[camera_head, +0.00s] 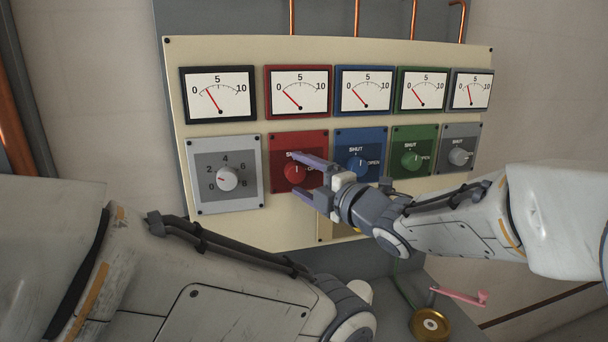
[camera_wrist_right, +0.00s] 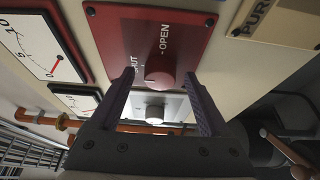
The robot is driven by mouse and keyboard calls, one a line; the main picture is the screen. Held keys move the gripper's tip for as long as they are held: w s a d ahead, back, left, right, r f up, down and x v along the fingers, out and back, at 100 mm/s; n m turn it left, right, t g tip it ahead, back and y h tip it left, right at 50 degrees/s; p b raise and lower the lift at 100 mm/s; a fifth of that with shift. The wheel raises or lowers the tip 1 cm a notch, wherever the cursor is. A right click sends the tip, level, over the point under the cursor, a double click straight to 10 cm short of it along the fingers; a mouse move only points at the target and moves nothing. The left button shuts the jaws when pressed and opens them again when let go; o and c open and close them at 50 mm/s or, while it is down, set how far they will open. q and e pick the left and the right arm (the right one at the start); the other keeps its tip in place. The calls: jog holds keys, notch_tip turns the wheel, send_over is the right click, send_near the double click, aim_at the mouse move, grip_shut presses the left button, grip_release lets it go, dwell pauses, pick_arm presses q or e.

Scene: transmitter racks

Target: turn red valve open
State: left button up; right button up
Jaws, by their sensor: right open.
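The red valve is a round red knob (camera_head: 294,173) on a red plate (camera_head: 283,142) marked SHUT and OPEN, in the panel's lower row. A white mark on the knob points up, toward SHUT. My right gripper (camera_head: 297,175) reaches in from the right, with its fingers above and below the knob in the head view. In the right wrist view, the open fingers (camera_wrist_right: 159,76) stand either side of the red knob (camera_wrist_right: 159,79), with a gap on each side. I cannot tell how far the fingertips reach over it. My left forearm shows, but its gripper does not.
A grey dial (camera_head: 227,178) is left of the red plate. Blue (camera_head: 357,165), green (camera_head: 411,160) and grey (camera_head: 459,156) valves are to its right. Several gauges (camera_head: 300,91) sit above. A brass disc (camera_head: 430,324) and a pink object (camera_head: 462,296) lie at lower right.

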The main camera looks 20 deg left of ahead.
grip_shut()
jog(key=shift+f+b, duration=0.2)
jog(key=shift+b, duration=0.3)
jog(key=m+t+b, duration=0.2)
jog(key=m+b, duration=0.3)
jog(key=b, duration=0.2)
jog(key=m+t+b, duration=0.2)
jog(key=m+b, duration=0.4)
jog(key=b, duration=0.1)
jog(key=f+m+t+b, duration=0.1)
jog(key=m+t+b, duration=0.1)
jog(key=m+b, duration=0.3)
jog(key=shift+s+a+b, duration=0.25)
jog(key=shift+a+b, duration=0.05)
jog(key=shift+b, duration=0.6)
jog(key=m+t+h+b, duration=0.1)
jog(key=m, duration=0.2)
jog(key=shift+r+m+t, duration=0.1)
jog(key=shift+m+t, duration=0.2)
jog(key=shift+r+m+t+h+b, duration=0.15)
jog(key=shift+m+t+h+b, duration=0.35)
jog(key=shift+m, duration=1)
